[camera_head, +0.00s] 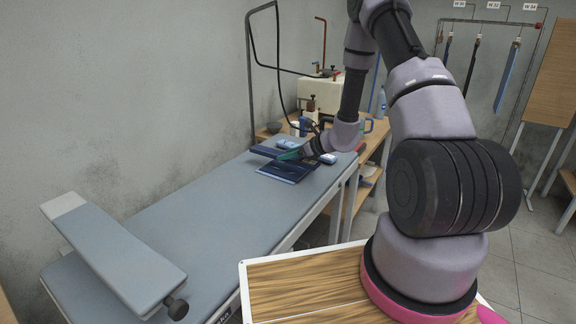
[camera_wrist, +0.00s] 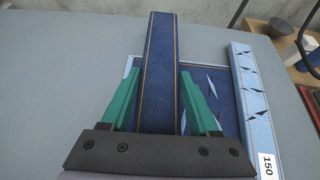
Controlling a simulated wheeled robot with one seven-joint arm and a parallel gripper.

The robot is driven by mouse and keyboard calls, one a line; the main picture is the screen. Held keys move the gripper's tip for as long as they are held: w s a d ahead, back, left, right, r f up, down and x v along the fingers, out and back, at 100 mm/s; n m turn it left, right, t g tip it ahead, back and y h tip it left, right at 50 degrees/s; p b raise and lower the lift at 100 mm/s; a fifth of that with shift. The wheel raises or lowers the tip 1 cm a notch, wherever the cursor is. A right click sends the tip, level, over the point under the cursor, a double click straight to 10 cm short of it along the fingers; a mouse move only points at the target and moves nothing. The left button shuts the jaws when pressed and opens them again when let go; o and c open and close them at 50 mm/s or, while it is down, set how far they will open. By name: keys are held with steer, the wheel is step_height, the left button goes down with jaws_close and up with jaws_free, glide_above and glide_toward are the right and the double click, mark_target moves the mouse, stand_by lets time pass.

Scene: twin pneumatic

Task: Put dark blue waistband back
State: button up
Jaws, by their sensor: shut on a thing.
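My gripper (camera_head: 291,155) is over the far end of the grey pressing table. In the wrist view my gripper's two green fingers (camera_wrist: 159,88) are shut on a dark blue waistband (camera_wrist: 161,40), one on each side of it. The waistband is a long straight strip with orange stitching along its edges, and its near end is hidden behind the gripper body. In the head view the waistband (camera_head: 266,151) sticks out to the left of the fingers. I cannot tell its exact height above the table.
A dark blue patterned panel (camera_wrist: 207,90) lies under the waistband. A light blue strip (camera_wrist: 252,95) marked 150 lies to the right. The grey table (camera_head: 190,222) is bare nearer me. Strips (camera_head: 507,75) hang from a labelled rail at the right. A sleeve board (camera_head: 115,255) stands front left.

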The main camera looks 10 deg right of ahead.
steer(key=shift+f, duration=1.95)
steer(key=shift+s+f, duration=0.1)
steer(key=shift+f, duration=0.1)
steer(key=o, duration=1.4)
steer(key=shift+r, duration=0.1)
